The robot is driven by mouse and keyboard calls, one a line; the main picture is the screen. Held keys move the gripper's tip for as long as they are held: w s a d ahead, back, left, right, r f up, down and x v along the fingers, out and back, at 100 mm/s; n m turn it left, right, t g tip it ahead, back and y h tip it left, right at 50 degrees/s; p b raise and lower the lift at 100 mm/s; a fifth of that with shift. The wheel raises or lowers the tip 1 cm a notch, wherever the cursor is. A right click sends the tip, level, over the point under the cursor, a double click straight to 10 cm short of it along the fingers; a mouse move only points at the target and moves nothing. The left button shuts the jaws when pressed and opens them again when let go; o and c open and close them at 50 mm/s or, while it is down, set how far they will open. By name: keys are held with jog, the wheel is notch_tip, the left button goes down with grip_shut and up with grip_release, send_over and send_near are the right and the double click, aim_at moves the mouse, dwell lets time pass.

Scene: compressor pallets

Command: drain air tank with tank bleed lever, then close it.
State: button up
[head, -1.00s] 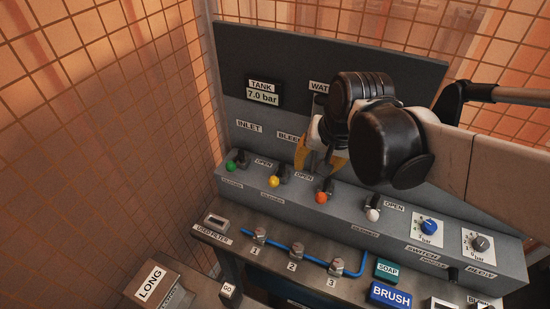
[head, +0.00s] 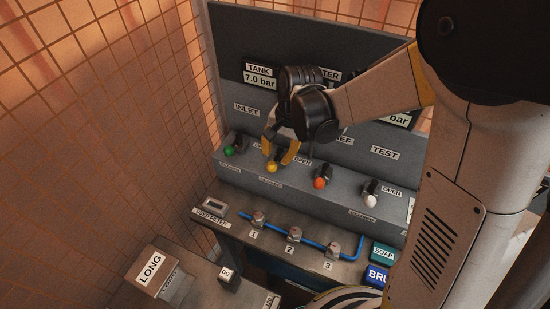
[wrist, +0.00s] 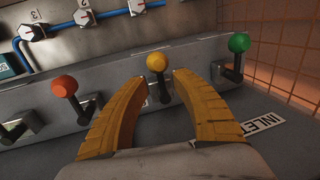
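The tank bleed lever, with a yellow knob (head: 272,167), stands second from the left on the grey ledge. In the wrist view its yellow ball (wrist: 157,62) and dark stem show between my two fingers. The knob points down toward the front, on the side of the lower label. My gripper (head: 277,154) is open, with its yellow fingers on either side of the lever. A gap shows on both sides in the wrist view, so I see no grip on it. The tank display (head: 262,79) reads 7.0 bar.
A green lever (head: 229,151) stands left of the bleed lever, and an orange-red one (head: 320,183) and a white one (head: 370,201) stand to the right. Blue piping (head: 313,243) with numbered valves lies below. A mesh wall closes the left side.

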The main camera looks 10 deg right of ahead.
aim_at(276, 160)
jog(key=shift+w+a+f, duration=0.1)
jog(key=shift+f, duration=0.5)
jog(key=shift+w+a+f, duration=0.1)
jog(key=shift+f, duration=0.45)
grip_shut()
jog(key=shift+d, duration=0.1)
jog(key=shift+s, duration=0.1)
